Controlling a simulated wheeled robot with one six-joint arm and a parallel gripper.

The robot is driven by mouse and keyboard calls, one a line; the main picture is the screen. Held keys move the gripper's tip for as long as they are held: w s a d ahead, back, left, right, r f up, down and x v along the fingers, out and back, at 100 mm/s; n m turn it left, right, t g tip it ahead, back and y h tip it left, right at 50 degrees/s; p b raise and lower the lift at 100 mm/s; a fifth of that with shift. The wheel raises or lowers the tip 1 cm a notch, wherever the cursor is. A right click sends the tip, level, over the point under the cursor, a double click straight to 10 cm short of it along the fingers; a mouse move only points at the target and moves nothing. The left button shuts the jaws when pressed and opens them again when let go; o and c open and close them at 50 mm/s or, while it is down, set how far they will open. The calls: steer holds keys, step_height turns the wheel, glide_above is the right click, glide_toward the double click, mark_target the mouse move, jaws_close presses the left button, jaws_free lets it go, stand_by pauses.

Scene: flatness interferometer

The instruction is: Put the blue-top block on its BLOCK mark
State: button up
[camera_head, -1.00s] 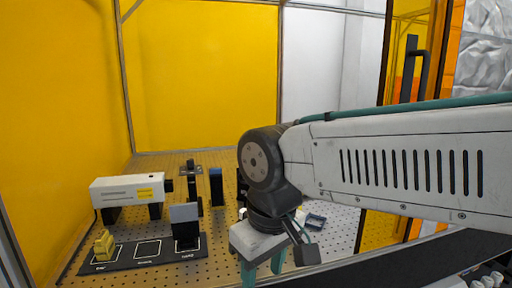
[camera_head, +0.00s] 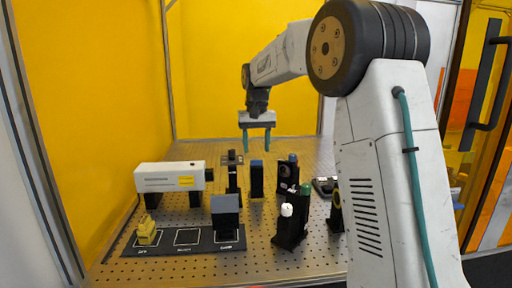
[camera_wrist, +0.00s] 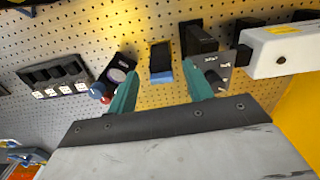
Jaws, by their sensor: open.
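The blue-top block (camera_head: 257,180) is an upright black block with a blue top, standing on the perforated table. In the wrist view the blue-top block (camera_wrist: 161,58) shows beyond and between my fingers. My gripper (camera_head: 256,149) is open and empty, pointing down above the block and apart from it. Its teal fingers also show in the wrist view (camera_wrist: 161,80). A black strip (camera_head: 206,247) at the front left bears three outlined marks. The middle mark (camera_head: 187,237) is empty; the labels are too small to read surely.
A yellow piece (camera_head: 147,231) is on the left mark and a grey-faced mount (camera_head: 225,216) is on the right one. A white laser box (camera_head: 172,177) stands behind. A post mount (camera_head: 232,170) is left of the block; dark mounts (camera_head: 290,230) stand to its right.

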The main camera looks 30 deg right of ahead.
glide_above(256, 165)
steer(key=f, duration=0.2)
steer(key=shift+w+d+f+m, duration=0.25)
steer(key=shift+f+m, duration=0.05)
steer(key=shift+f, duration=3.85)
steer(key=c, duration=0.9)
steer(key=shift+r, duration=3.15)
steer(key=shift+c, duration=0.2)
